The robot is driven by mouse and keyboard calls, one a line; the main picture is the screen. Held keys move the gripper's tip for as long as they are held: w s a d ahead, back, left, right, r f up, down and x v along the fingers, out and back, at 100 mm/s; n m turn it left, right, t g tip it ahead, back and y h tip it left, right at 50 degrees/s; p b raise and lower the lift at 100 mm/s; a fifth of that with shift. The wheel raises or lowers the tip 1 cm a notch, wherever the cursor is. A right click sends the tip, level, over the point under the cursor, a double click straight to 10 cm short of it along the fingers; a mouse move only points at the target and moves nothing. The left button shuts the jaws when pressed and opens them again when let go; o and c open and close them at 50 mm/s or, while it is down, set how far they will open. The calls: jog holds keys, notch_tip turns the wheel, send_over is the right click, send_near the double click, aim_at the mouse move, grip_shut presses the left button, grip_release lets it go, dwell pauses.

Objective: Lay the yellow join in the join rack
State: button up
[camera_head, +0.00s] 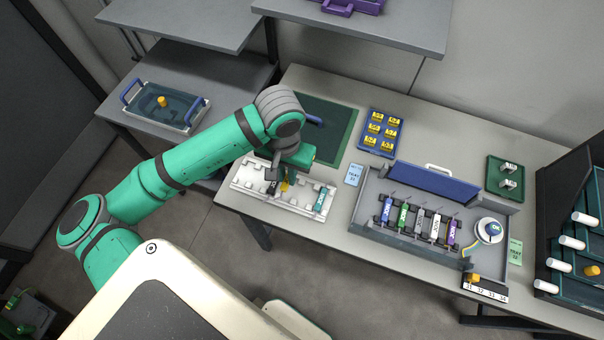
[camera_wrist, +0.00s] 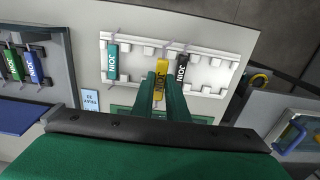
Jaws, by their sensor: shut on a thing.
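The join rack (camera_head: 247,189) is a white tray with notched rows near the table's front left edge; it also fills the upper part of the wrist view (camera_wrist: 215,78). A black join (camera_head: 272,187) and a teal join (camera_head: 321,200) lie in it. My gripper (camera_wrist: 161,88) is shut on the yellow join (camera_wrist: 161,70), held between the green fingertips over or in the rack, between the teal join (camera_wrist: 112,62) and the black join (camera_wrist: 181,68). The yellow join is nearer the black one. I cannot tell whether it touches the rack. In the head view my gripper partly hides it.
A grey tray (camera_head: 362,205) with several coloured joins and a round spool (camera_head: 489,230) stands to the right. A blue tray (camera_head: 379,132) of yellow numbered blocks and a green mat (camera_head: 336,122) lie behind. A dark shelf unit bounds the far right.

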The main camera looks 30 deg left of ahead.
aim_at(290, 190)
jog(key=shift+w+d+f, duration=0.1)
jog(key=shift+d+f, duration=0.05)
jog(key=shift+f, duration=2.15)
jog(key=shift+f, duration=0.6)
jog(key=o, duration=0.9)
notch_tip(290, 190, up, 10)
jog(key=shift+w+f, duration=0.1)
jog(key=shift+s+r, duration=0.2)
jog(key=shift+r, duration=0.25)
